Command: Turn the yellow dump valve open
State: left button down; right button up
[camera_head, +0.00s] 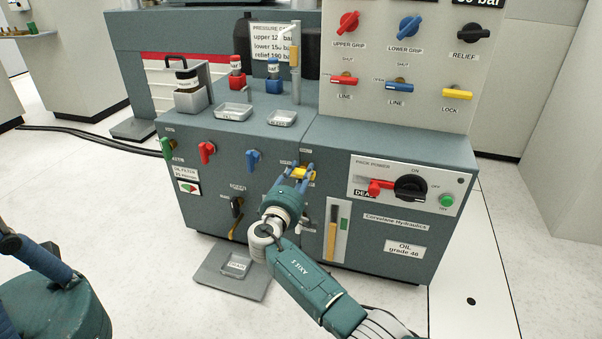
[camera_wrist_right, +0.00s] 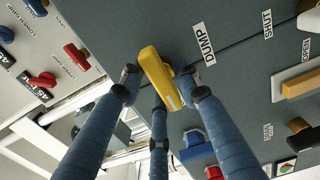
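The yellow dump valve handle (camera_head: 302,174) is on the front of the green cabinet, near its top edge. In the right wrist view the yellow handle (camera_wrist_right: 160,76) lies tilted beside the DUMP label (camera_wrist_right: 203,44), with a SHUT label (camera_wrist_right: 267,24) farther right. My right gripper (camera_head: 299,170) is at the handle. Its blue fingers (camera_wrist_right: 160,78) stand spread on both sides of the handle, with a third finger below. Small gaps seem to show, and firm contact cannot be made out. Only part of my left arm shows at the lower left; its gripper is out of view.
Red (camera_head: 207,152) and blue (camera_head: 252,160) valve handles sit left of the dump valve. A black handle (camera_head: 237,207) is lower left. The power panel (camera_head: 410,187) is to the right. A grey tray (camera_head: 233,271) lies on the floor. Trays and bottles stand on top.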

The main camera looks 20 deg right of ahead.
dwell(0.3)
jog(key=v, duration=1.2)
